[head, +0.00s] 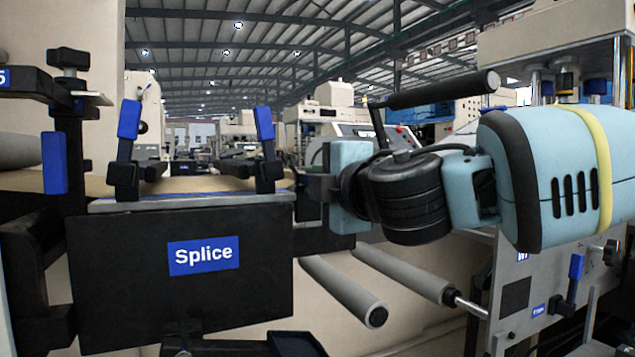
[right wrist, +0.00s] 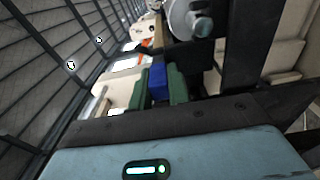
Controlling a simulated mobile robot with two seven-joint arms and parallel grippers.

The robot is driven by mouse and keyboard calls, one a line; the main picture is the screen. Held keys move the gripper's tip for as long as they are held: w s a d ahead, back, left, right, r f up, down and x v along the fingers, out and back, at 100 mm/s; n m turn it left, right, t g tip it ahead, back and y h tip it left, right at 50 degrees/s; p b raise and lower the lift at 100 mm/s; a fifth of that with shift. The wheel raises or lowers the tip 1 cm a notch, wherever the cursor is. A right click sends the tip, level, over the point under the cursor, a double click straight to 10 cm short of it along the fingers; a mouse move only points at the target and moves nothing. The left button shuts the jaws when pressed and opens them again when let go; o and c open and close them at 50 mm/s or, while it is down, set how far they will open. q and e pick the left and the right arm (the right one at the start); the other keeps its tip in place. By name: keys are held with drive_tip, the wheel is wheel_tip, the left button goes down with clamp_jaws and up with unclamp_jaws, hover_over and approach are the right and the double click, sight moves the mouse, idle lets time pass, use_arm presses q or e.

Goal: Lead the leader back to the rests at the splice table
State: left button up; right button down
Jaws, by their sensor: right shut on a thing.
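The splice table (head: 130,260) fills the left of the head view, with a black front and a blue "Splice" label. A tan sheet (head: 205,185), which looks like the kraft leader, lies behind its metal front edge. Two blue-handled clamps, left (head: 129,120) and right (head: 264,123), stand upright at that edge. My right gripper (head: 310,187) reaches in from the right beside the table's right end; its tips are dark and partly hidden there. In the right wrist view, its green pads are shut on a blue piece (right wrist: 159,82). My left gripper is not in view.
Two grey rollers, near (head: 345,290) and far (head: 410,275), stick out below my right arm. Another blue-handled clamp (head: 55,163) is at the far left. A machine panel (head: 520,300) with a blue lever (head: 576,266) stands at the lower right.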

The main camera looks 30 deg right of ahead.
drive_tip(key=c, duration=1.3)
unclamp_jaws()
drive_tip(key=shift+f, duration=0.1)
drive_tip(key=shift+o, duration=0.2)
drive_tip(key=shift+s, duration=0.35)
drive_tip(key=s+p, duration=0.1)
drive_tip(key=s, duration=0.6)
drive_tip(key=shift+d, duration=0.15)
